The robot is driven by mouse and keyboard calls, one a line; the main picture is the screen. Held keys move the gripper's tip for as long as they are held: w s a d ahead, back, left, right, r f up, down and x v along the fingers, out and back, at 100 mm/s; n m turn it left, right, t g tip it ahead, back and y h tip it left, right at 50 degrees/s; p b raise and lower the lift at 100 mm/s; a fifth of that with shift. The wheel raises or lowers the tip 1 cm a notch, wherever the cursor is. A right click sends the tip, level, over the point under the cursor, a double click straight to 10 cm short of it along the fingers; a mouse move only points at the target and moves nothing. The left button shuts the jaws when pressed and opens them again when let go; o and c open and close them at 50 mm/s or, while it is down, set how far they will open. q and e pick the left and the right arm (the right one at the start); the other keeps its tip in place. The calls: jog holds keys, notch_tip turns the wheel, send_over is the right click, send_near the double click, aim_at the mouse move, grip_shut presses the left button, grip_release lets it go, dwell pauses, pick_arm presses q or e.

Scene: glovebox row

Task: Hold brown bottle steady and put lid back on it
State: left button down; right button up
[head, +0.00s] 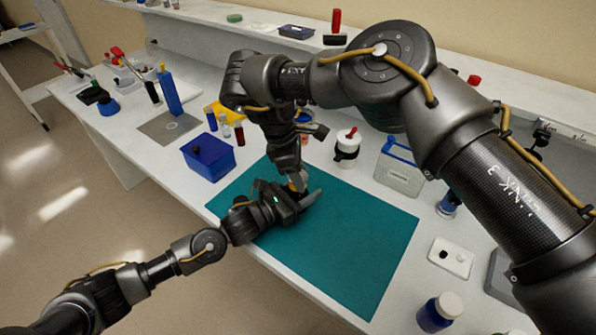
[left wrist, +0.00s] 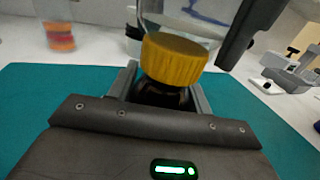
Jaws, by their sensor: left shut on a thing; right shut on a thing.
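The brown bottle (left wrist: 160,96) shows as a dark body between the fingers of my left gripper (left wrist: 163,88) in the left wrist view. The left gripper is shut on it above the teal mat (head: 352,260). The ribbed yellow lid (left wrist: 174,58) is right over the bottle's top; I cannot tell whether it is seated or just above. In the head view my right gripper (head: 299,182) comes down from above and is shut on the lid (head: 294,186). One dark right finger shows beside the lid in the left wrist view. The bottle is mostly hidden in the head view.
A blue bin (head: 208,158) stands left of the mat. A white jar with a black band (head: 347,146) and a pale box with a blue handle (head: 400,168) stand behind it. A blue bottle with a white cap (head: 438,312) is at the front right. The mat's right part is clear.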

jog(key=o, duration=1)
jog(key=shift+d+f, duration=0.1)
jog(key=shift+c, duration=0.2)
jog(key=shift+r, duration=2.3)
jog(key=shift+c, duration=0.3)
jog(key=n, duration=0.4)
jog(key=shift+w+d+r+y, duration=0.1)
jog(key=shift+w+r+y, duration=0.05)
jog(key=shift+w+y, duration=0.15)
jog(key=n, duration=0.3)
jog(key=n+y, duration=0.1)
jog(key=n, duration=0.1)
jog(key=shift+r+n, duration=0.3)
jog(key=n, duration=0.5)
jog(key=shift+r+y, duration=0.3)
jog(key=shift+y, duration=0.1)
jog(key=n, duration=0.5)
jog(key=shift+s+a+r+y, duration=0.25)
jog(key=shift+s+r+y, duration=0.05)
jog(key=shift+r+y, duration=0.1)
